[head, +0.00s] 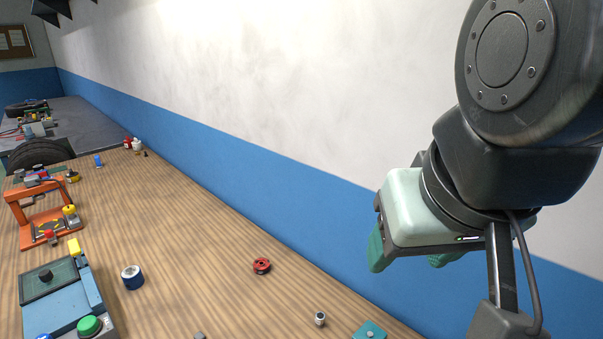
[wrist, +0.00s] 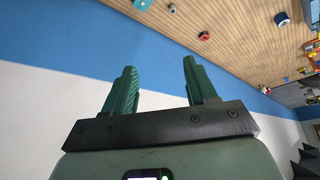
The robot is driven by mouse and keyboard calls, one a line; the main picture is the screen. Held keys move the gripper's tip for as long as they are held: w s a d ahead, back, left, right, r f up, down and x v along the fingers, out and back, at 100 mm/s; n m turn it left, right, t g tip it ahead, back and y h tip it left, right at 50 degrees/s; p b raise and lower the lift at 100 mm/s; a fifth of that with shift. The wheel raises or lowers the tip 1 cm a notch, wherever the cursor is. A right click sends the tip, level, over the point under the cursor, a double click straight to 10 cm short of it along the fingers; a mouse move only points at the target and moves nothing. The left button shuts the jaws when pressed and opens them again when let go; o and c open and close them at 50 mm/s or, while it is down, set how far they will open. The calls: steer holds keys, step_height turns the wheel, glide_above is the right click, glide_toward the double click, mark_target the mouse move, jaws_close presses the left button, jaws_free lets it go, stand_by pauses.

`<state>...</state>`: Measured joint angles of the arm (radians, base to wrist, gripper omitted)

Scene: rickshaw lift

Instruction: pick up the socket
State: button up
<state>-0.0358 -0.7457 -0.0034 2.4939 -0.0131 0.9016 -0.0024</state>
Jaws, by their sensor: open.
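The socket (head: 320,318) looks like a small silver-grey cylinder. It stands on the wooden table near its wall-side edge, low in the head view. In the wrist view a small object near the top edge (wrist: 174,10) looks like the same socket, but it is too small to be sure. My gripper (head: 410,258) is up at the right, above and apart from the socket, in front of the wall. Its two green fingers (wrist: 160,68) are spread apart with nothing between them.
A red spool (head: 261,266) and a teal piece (head: 370,331) lie near the socket. A blue tape roll (head: 132,277), a blue box with a green button (head: 62,300) and an orange frame (head: 45,215) stand further left. The wall (head: 240,165) borders the table.

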steer(key=w+a+f+n+g+h, duration=0.2)
steer(key=w+f+n+g, duration=0.25)
steer(key=w, duration=0.65)
steer(key=n+g+h, duration=0.2)
steer(key=n+h, duration=0.5)
steer(key=n, duration=0.2)
glide_above(320, 316)
steer(key=s+a, duration=0.2)
steer(key=a, duration=0.3)
step_height(320, 316, down, 22)
steer(key=a+f+n+t+h, duration=0.1)
steer(key=f+n, duration=0.1)
steer(key=f, duration=0.2)
steer(key=a+f+n+t+h, duration=0.1)
steer(key=f, duration=0.3)
steer(key=a+f+n+t+h, duration=0.1)
steer(key=f+n+h, duration=0.1)
steer(key=f, duration=0.3)
steer(key=shift+w+n, duration=0.15)
steer(key=shift+n, duration=0.2)
steer(key=shift+d+f, duration=0.1)
steer(key=shift+f, duration=0.2)
steer(key=x, duration=0.6)
steer(key=shift+w+x, duration=0.15)
steer(key=shift+x, duration=1)
steer(key=shift+w+x, duration=0.1)
steer(key=shift+x, duration=1.1)
jaws_close()
